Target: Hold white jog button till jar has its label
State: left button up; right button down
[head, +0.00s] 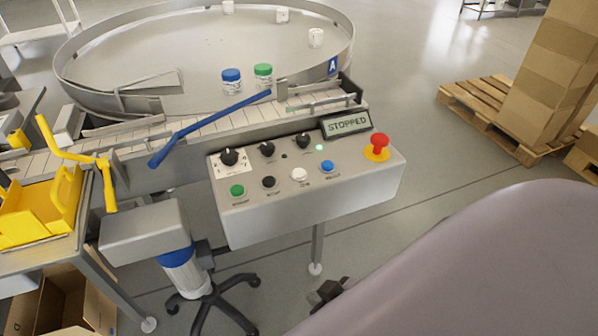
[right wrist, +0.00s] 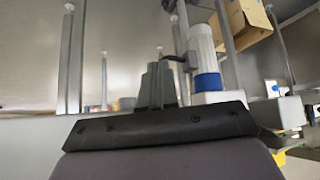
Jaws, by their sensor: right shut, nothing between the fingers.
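The white jog button (head: 299,174) is in the lower row of the sloped grey control panel (head: 290,210), between a black button and a blue button. A blue-lidded jar (head: 231,80) and a green-lidded jar (head: 263,75) stand by the conveyor at the round table; I cannot tell whether either has a label. My right gripper (head: 328,292) is low, below and in front of the panel, apart from the buttons. In the right wrist view its fingers (right wrist: 158,83) are shut and empty. My left gripper is out of view.
A red emergency stop (head: 377,147) sits at the panel's right end. A blue guide bar (head: 208,128) crosses the conveyor. A grey-and-blue motor unit (head: 180,262) on a wheeled stand is left of the panel. Cartons (head: 548,75) stand on a pallet at right.

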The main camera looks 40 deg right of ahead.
jog(key=w+d+r+t+h, duration=0.1)
jog(key=w+d+r+t, duration=0.25)
jog(key=r, duration=0.45)
jog(key=w+d+r+n+t+h, duration=0.1)
jog(key=w+d+r+t+h, duration=0.15)
jog(key=w+r, duration=0.4)
jog(key=w+d+r+t+h, duration=0.1)
jog(key=w+d+r+t, duration=0.15)
jog(key=r, duration=0.65)
jog(key=w+a+r+n+t+y, duration=0.2)
jog(key=a+r+n+t+y, duration=0.4)
jog(key=r+n+y, duration=0.5)
jog(key=s+a+r+n+g+y, duration=0.1)
jog(key=a+r+n+g+y, duration=0.3)
jog(key=a+n+g+y, duration=0.65)
jog(key=w+d+f+n+g+h, duration=0.25)
jog(key=d+f+n+h, duration=0.25)
jog(key=f+n+h, duration=0.3)
jog(key=w+d+f+m+h, duration=0.1)
jog(key=d+h, duration=0.5)
jog(key=d, duration=0.6)
jog(key=shift+w+f+g+h+b, duration=0.2)
jog(key=shift+w+g+h+b, duration=0.15)
jog(key=shift+w+g+h, duration=0.1)
